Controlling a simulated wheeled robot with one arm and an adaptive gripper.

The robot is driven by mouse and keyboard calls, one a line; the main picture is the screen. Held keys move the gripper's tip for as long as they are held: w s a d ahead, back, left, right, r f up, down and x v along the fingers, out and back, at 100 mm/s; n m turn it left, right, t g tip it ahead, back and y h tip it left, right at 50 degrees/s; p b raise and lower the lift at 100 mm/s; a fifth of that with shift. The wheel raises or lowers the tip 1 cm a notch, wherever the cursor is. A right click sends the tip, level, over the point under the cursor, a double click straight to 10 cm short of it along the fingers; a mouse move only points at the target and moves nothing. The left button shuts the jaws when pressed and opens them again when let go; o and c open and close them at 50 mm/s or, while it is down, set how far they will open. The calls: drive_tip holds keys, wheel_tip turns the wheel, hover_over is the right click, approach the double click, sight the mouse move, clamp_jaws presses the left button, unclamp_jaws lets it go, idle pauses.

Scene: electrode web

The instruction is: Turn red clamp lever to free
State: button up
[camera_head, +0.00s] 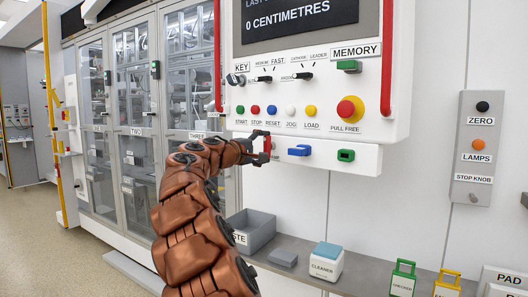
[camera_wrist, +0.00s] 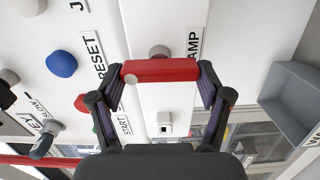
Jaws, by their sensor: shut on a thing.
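The red clamp lever (camera_wrist: 160,70) lies between the two fingers of my gripper (camera_wrist: 160,76) in the wrist view, with a fingertip touching each end. A label partly reading "AMP" (camera_wrist: 193,42) stands beside it. In the head view the lever (camera_head: 267,143) is a small red piece mostly hidden by my dark gripper (camera_head: 262,147), on the white ledge below the START and STOP buttons. The lever's exact turn angle is hard to tell.
On the same ledge are a blue lever (camera_head: 300,150) and a green switch (camera_head: 346,155) to the right. Above is a red mushroom knob (camera_head: 349,109) on yellow. A grey waste bin (camera_head: 250,231) and a cleaner box (camera_head: 326,263) stand on the shelf below.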

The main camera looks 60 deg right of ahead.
drive_tip(key=shift+f, duration=0.15)
drive_tip(key=o, duration=1)
drive_tip(key=shift+c, duration=0.2)
drive_tip(key=shift+o, duration=0.8)
drive_tip(key=shift+a, duration=0.1)
drive_tip(key=w+a, duration=0.1)
drive_tip(key=a, duration=1.1)
